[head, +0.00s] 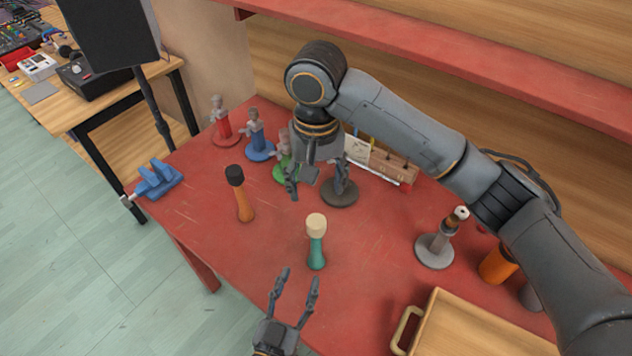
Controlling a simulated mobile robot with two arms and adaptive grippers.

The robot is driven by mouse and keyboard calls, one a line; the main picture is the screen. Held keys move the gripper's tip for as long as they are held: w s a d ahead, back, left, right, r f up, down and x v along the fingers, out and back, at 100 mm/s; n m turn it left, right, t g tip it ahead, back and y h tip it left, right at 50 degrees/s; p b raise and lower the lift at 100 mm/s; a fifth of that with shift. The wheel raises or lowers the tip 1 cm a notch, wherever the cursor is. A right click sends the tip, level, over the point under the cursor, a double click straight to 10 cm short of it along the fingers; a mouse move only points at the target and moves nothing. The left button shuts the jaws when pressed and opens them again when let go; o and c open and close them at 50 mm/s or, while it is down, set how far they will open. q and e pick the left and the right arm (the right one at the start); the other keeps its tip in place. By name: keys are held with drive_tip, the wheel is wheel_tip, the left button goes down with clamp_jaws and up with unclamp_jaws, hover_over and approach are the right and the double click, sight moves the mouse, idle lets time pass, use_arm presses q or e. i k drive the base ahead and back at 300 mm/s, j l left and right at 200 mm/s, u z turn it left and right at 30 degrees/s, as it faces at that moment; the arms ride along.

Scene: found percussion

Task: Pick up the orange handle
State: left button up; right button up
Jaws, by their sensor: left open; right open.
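The orange handle (243,206) stands upright on the red table, left of centre, with a black head (235,175) on top. A teal handle (316,250) with a cream head stands to its right, nearer the front. My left gripper (299,279) is open and empty at the table's front edge, below the teal handle and to the lower right of the orange one. My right gripper (316,185) is open, points down over the back of the table, to the right of the orange handle and apart from it. It hides part of the stands behind it.
Red (226,133), blue (259,149) and green (280,172) stands line the back left. A dark stand base (339,194) is beside my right gripper. A blue vise (157,179) is at the left edge. A grey stand (434,250), orange cylinder (496,266) and wooden box (470,330) are right.

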sight(246, 215)
drive_tip(key=k+j, duration=0.8)
drive_tip(key=j, duration=0.1)
